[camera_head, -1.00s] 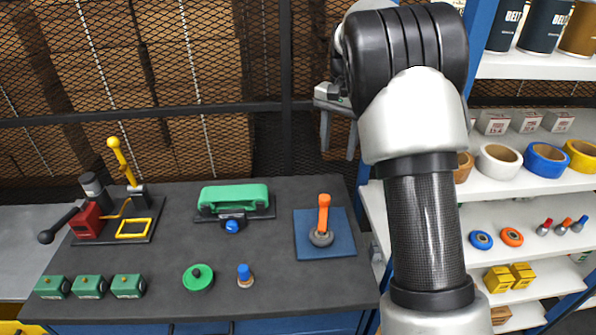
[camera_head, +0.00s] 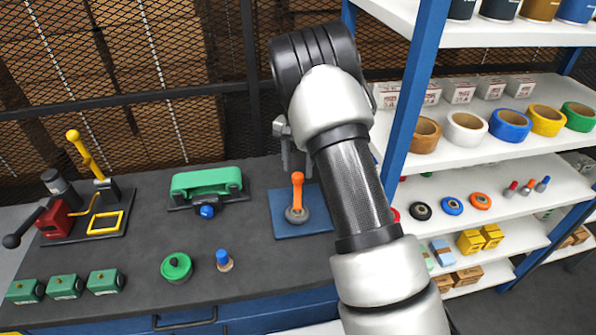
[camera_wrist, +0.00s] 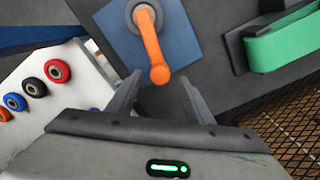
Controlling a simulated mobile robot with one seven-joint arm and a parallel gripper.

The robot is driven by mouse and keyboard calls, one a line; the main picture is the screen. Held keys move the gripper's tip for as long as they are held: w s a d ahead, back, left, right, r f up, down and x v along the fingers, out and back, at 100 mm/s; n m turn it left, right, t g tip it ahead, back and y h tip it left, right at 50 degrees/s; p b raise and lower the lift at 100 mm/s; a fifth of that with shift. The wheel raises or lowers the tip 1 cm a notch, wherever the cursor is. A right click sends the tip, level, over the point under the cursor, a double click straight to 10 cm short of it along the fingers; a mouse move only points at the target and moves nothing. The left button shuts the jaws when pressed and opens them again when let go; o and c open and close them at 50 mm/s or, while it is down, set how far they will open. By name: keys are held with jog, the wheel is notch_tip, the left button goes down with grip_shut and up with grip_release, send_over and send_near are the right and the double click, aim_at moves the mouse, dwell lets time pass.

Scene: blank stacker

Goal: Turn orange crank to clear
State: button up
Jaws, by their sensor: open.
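The orange crank (camera_head: 297,186) stands on a round grey base on a blue square plate (camera_head: 310,222) on the dark workbench. In the wrist view the crank (camera_wrist: 151,44) points from its grey hub toward my gripper, its rounded end near the gap between the fingers. My gripper (camera_head: 296,176) is open and empty, behind and just above the crank in the head view. In the wrist view its two fingers (camera_wrist: 163,92) are spread on either side of the crank's end. I cannot tell whether they touch it.
A green-topped fixture with a blue knob (camera_head: 206,187) stands left of the plate. A red device with a yellow lever (camera_head: 86,155) is farther left. Several green blocks (camera_head: 64,286), a green disc (camera_head: 176,267) and a blue peg (camera_head: 223,260) sit in front. Stocked shelves (camera_head: 480,153) stand at right.

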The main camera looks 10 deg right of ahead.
aim_at(298, 191)
jog(key=shift+f, duration=1.35)
grip_shut()
